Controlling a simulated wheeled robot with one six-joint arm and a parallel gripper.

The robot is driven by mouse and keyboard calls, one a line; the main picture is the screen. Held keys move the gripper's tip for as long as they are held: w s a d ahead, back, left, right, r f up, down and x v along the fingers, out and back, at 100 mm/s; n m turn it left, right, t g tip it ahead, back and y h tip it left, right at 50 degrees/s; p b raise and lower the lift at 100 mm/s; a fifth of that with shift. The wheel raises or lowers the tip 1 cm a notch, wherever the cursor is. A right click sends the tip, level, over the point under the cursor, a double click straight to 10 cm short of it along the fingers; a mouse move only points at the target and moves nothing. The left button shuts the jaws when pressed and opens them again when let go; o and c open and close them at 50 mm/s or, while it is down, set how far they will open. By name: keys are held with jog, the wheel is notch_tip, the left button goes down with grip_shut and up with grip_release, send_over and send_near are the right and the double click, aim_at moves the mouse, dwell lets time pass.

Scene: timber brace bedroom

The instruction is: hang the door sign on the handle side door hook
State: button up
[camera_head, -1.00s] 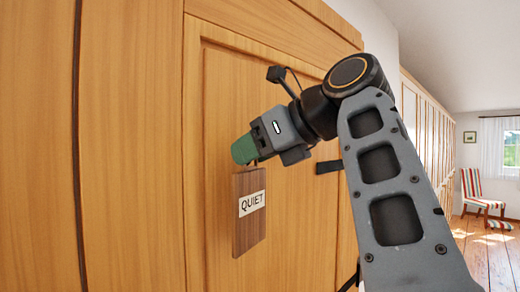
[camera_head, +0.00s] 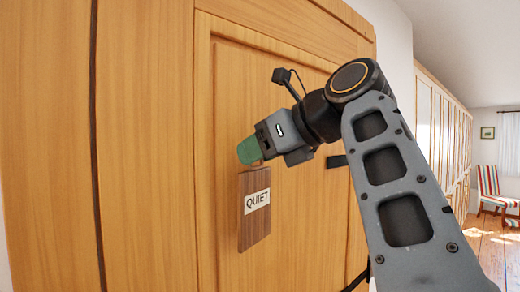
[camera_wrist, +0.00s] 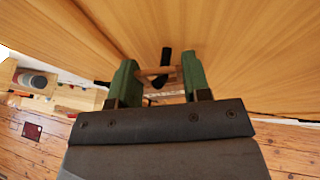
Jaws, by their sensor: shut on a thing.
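The door sign (camera_head: 254,222) is a brown wooden board with a white "QUIET" label. It hangs upright below my gripper (camera_head: 250,150), in front of the wooden door (camera_head: 300,215). My gripper's green fingers are shut on the sign near its top. In the wrist view, the sign's narrow brown top (camera_wrist: 157,72) spans between the fingertips (camera_wrist: 159,80). A dark piece (camera_wrist: 165,57) shows just beyond it; I cannot tell whether it is a hook. In the head view, a dark fitting (camera_head: 337,161) on the door is partly behind my arm. No hook is clearly visible.
A wooden frame and panel (camera_head: 145,150) stand left of the door. To the right, a row of wardrobes (camera_head: 440,125) runs back toward a striped chair (camera_head: 490,188) and a curtained window (camera_head: 508,140). The wooden floor there has free room.

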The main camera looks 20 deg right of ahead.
jog(key=shift+w+d+f, duration=0.1)
jog(key=shift+w+f, duration=0.15)
jog(key=shift+f, duration=0.25)
jog(key=o, duration=1.1)
jog(key=shift+c, duration=0.2)
jog(key=o, duration=0.3)
jog(key=shift+s+a+r, duration=0.1)
jog(key=shift+a+r, duration=0.05)
jog(key=shift+a, duration=0.1)
jog(key=shift+d+r, duration=0.1)
jog(key=shift+r, duration=0.05)
jog(key=shift+s+d+r, duration=0.15)
jog(key=shift+d+r, duration=0.05)
jog(key=shift+d, duration=0.1)
jog(key=v, duration=1.1)
jog(key=shift+s+a, duration=0.2)
jog(key=shift+s, duration=0.1)
